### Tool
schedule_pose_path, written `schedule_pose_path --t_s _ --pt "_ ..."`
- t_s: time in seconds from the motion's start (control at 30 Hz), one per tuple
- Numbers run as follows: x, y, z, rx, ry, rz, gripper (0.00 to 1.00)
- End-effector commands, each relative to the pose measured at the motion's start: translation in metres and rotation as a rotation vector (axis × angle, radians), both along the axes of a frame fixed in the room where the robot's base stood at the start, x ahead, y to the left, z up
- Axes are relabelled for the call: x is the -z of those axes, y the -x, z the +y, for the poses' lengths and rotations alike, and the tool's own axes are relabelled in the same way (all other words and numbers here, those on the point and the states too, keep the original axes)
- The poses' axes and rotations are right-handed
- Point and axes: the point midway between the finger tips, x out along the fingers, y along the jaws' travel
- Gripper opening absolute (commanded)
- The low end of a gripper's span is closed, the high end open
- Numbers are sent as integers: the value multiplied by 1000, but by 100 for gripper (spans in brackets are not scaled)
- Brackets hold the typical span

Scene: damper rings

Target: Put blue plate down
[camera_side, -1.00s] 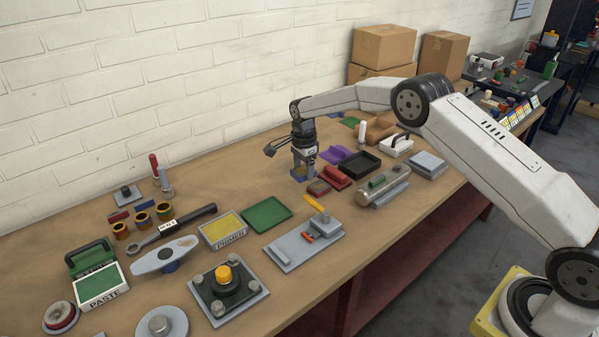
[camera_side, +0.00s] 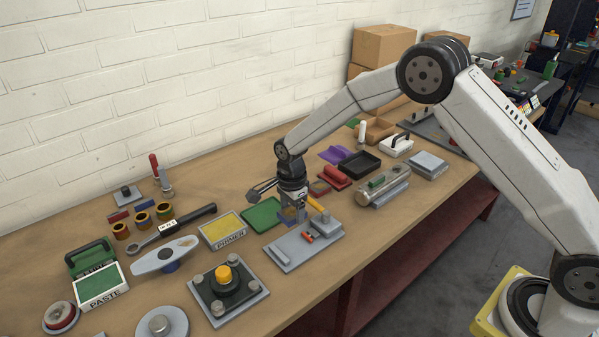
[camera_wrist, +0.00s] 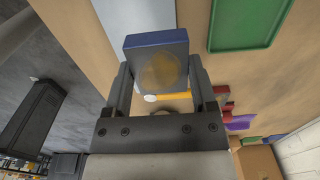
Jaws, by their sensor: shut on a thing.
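My gripper (camera_side: 293,205) is shut on the blue plate (camera_side: 288,217), a small block with a round tan patch on its face. In the wrist view the blue plate (camera_wrist: 133,48) sits between the two fingers of my gripper (camera_wrist: 158,78). In the side view it is held between the green tray (camera_side: 258,216) and the grey board (camera_side: 285,252) with the orange-handled tool. The fingers partly hide it there. I cannot tell whether its bottom touches the table.
The green tray also shows in the wrist view (camera_wrist: 248,22). The orange handle (camera_side: 318,206) is close to the right of my gripper. Red blocks (camera_side: 334,178), a black tray (camera_side: 360,164) and a grey cylinder (camera_side: 385,187) stand further right. A primer box (camera_side: 222,232) is to the left.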

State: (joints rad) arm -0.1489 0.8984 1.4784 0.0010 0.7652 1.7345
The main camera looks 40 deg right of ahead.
Motion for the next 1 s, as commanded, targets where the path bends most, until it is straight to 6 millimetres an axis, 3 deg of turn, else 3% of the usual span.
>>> schedule_pose_path --t_s 0.3,1.0 --pt "1 26 17 -15 0 -2 0" --pt "9 27 18 -15 -1 -3 0"
